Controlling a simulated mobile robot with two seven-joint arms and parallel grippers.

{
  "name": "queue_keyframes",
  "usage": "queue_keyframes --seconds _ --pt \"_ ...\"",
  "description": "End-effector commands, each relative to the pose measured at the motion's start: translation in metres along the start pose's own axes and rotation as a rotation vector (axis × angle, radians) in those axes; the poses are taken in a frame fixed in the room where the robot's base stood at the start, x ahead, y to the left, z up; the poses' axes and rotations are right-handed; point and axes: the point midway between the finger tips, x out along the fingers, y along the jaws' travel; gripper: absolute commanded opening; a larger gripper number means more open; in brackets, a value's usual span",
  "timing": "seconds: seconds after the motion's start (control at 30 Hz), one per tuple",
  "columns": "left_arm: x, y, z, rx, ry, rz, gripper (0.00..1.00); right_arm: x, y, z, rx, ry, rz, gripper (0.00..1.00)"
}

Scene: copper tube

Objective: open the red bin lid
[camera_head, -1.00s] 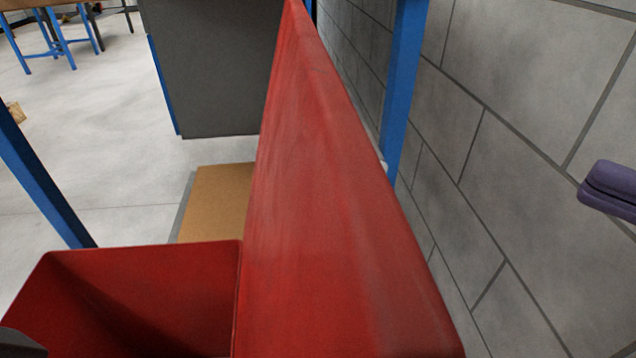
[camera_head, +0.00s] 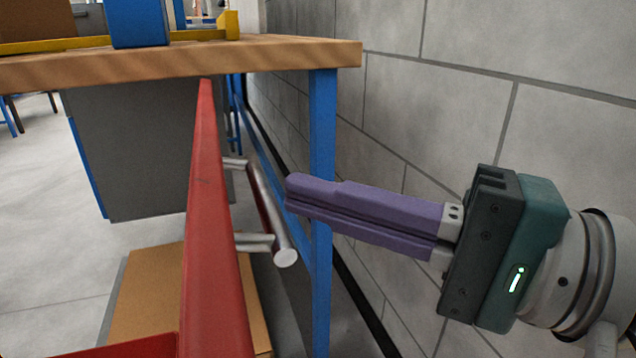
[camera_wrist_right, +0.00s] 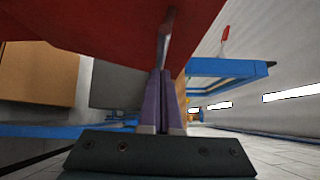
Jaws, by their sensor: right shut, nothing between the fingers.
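The red bin lid (camera_head: 210,235) stands steeply upright in the head view, seen almost edge-on. Its metal bar handle (camera_head: 270,215) sticks out from its right face on two short posts. A strip of the red bin (camera_head: 120,347) shows at the bottom left. My right gripper (camera_head: 289,192) has its purple fingers closed together and empty, with the tips close to the handle's right side; contact cannot be told. In the right wrist view the shut fingers (camera_wrist_right: 159,75) point up at the handle (camera_wrist_right: 166,35), under the red lid (camera_wrist_right: 110,25). My left gripper is out of view.
A wooden-topped bench (camera_head: 300,52) with a blue leg (camera_head: 321,200) stands just beyond the lid and handle. A grey block wall (camera_head: 440,110) runs along the right. A cardboard-coloured box (camera_head: 145,295) lies on the floor beyond the bin.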

Motion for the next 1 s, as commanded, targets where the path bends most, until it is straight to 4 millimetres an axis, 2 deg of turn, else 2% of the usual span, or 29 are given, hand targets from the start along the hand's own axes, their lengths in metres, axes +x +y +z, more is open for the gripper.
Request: queue_keyframes --seconds 0.43,0.63,0.8,1.0 --pt "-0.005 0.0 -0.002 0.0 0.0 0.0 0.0 0.004 -0.003 0.004 -0.005 0.0 0.006 0.0" --pt "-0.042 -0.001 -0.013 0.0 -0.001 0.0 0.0 0.024 -0.022 0.024 -0.064 -0.002 0.07 0.0" --pt "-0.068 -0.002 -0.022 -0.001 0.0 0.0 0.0 0.044 -0.028 0.044 -0.128 -0.001 0.134 0.0" --pt "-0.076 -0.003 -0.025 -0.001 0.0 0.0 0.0 0.053 -0.026 0.054 -0.168 0.0 0.167 0.0"
